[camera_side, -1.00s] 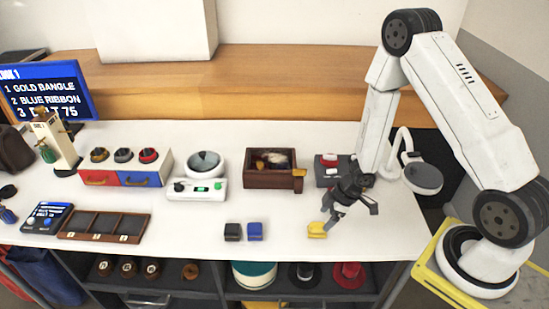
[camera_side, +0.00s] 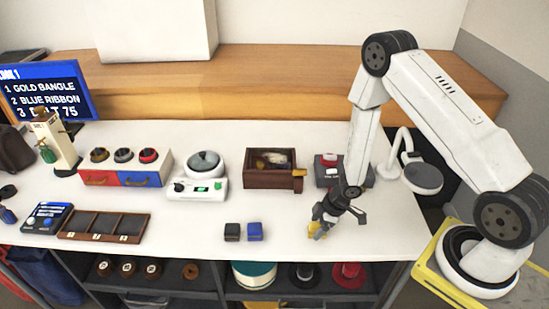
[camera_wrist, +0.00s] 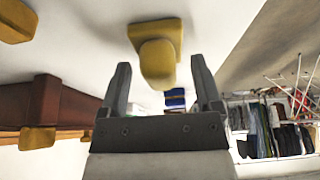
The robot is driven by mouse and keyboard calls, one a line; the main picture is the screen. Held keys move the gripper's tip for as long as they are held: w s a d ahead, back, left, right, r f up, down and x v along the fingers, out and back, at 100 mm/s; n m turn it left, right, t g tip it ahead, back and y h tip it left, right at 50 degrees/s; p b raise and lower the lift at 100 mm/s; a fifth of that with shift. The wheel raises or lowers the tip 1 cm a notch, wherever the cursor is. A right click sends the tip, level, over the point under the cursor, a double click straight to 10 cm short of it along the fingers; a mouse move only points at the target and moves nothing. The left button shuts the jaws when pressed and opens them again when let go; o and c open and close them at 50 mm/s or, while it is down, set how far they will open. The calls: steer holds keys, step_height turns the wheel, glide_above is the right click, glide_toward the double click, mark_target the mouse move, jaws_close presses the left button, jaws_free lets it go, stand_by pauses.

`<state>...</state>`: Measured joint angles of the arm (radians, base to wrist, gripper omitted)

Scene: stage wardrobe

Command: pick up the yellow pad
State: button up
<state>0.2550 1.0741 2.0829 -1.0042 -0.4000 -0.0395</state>
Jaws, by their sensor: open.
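The yellow pad (camera_wrist: 158,62) lies on the white table, and in the wrist view it sits between and just beyond the fingertips. In the side view the yellow pad (camera_side: 313,229) is near the table's front edge, partly hidden behind my gripper (camera_side: 338,218). My gripper (camera_wrist: 158,75) is open and empty, with its fingers on either side of the pad's line. I cannot tell whether a finger touches it.
A black pad (camera_side: 232,232) and a blue pad (camera_side: 255,231) stand to the left of the yellow one. A brown wooden box (camera_side: 272,180) and a dark device with red and white buttons (camera_side: 330,172) are behind. A lamp (camera_side: 423,177) stands at right.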

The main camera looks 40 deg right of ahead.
mark_target(318, 224)
steer(key=shift+c, duration=0.2)
jaws_close()
steer(key=shift+r, duration=0.2)
step_height(318, 224, up, 18)
steer(key=shift+f, duration=0.2)
stand_by(1.0)
stand_by(0.5)
